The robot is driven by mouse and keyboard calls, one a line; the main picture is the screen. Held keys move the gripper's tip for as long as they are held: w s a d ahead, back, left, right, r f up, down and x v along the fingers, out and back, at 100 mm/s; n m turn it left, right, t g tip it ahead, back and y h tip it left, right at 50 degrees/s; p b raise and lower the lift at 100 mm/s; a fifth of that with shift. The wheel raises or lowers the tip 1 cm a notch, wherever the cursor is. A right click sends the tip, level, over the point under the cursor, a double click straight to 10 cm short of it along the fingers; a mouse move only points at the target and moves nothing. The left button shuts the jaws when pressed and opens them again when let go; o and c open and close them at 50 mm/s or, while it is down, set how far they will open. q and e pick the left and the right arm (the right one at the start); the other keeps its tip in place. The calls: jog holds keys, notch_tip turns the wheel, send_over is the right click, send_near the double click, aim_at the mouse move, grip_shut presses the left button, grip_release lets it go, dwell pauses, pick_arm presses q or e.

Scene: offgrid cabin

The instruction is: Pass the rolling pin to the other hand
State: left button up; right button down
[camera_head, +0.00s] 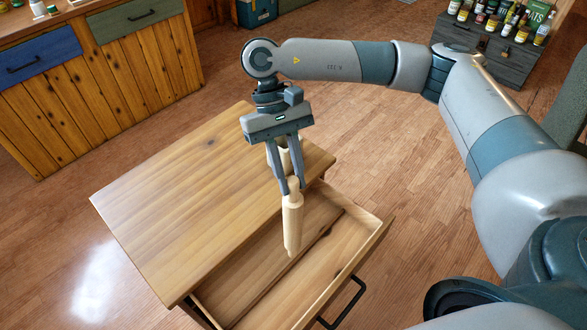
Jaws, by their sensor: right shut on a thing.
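The rolling pin (292,225) is pale wood and hangs nearly upright. My right gripper (290,189) points down and is shut on the pin near its upper handle. The pin's lower end is over the open drawer (366,252) of a small wooden table (190,195). I cannot tell its exact height above the drawer floor. My left gripper is not in view.
A pale object (285,155) shows behind my right gripper's fingers, partly hidden. The tabletop's left part is clear. The drawer sticks out with a black handle (343,303). Wooden cabinets (100,80) stand at back left; a grey chest (490,52) with bottles stands at back right.

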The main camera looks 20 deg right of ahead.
jog(key=w+a+r, duration=0.2)
jog(key=a+r, duration=0.1)
jog(key=a, duration=0.2)
jog(key=w+a+r+n, duration=0.1)
jog(key=w+a+r, duration=0.2)
jog(key=a, duration=0.2)
jog(key=w+a+r+n+h, duration=0.1)
jog(key=w+a+r, duration=0.2)
jog(key=a, duration=0.2)
jog(key=shift+w+a+r, duration=0.15)
jog(key=shift+w+a, duration=0.05)
jog(key=shift+a, duration=0.1)
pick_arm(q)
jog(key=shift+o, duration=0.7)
